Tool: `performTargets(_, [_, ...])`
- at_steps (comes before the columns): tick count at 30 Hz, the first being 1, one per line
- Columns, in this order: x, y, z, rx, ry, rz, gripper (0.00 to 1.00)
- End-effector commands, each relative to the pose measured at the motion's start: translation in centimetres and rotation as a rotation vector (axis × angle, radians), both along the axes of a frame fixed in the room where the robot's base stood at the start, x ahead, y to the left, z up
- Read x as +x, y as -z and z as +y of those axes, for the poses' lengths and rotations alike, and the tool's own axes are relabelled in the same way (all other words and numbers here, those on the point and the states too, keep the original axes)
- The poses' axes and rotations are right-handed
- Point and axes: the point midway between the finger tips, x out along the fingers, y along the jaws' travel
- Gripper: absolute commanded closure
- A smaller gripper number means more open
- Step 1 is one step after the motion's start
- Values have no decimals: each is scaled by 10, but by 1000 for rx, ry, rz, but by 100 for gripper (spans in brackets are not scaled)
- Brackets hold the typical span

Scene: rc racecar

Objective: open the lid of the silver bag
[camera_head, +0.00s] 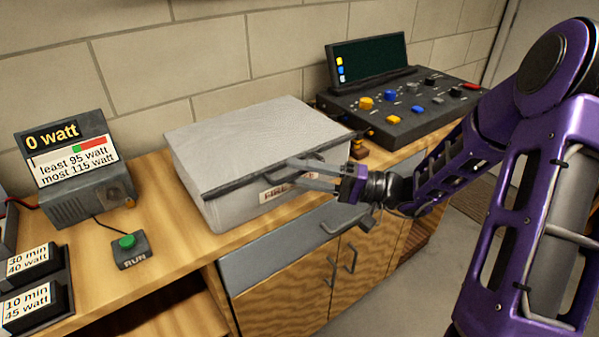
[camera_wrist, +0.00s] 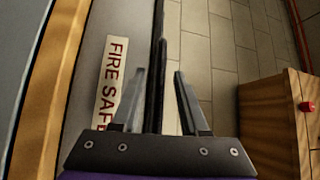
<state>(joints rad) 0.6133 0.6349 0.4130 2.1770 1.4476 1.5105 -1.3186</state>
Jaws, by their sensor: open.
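The silver bag (camera_head: 255,140) is a pale grey box-shaped bag on the wooden bench, with its lid (camera_head: 260,125) lying flat and closed. A dark strip (camera_head: 235,181) runs along the lid's front edge. A label (camera_head: 278,193) reading "FIRE SAFE" is on the front face; it also shows in the wrist view (camera_wrist: 110,85). My gripper (camera_head: 290,171) is open at the front of the bag, right of its middle. In the wrist view, the dark lid edge (camera_wrist: 158,60) runs between the two fingers (camera_wrist: 160,75), with a gap visible on the right. Finger contact cannot be told.
A control panel (camera_head: 410,115) with knobs and a screen stands right of the bag. A power meter (camera_head: 70,170) reading "0 watt", a RUN button (camera_head: 130,248) and labelled black blocks (camera_head: 35,290) are at left. A brick wall (camera_head: 230,50) stands close behind.

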Motion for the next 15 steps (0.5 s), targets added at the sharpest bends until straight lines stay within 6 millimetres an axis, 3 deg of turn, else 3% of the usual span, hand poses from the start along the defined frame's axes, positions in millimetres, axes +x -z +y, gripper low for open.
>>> performTargets(10, [1,-1,4,0,1,0,58])
performTargets(15, [1,-1,3,0,1,0,89])
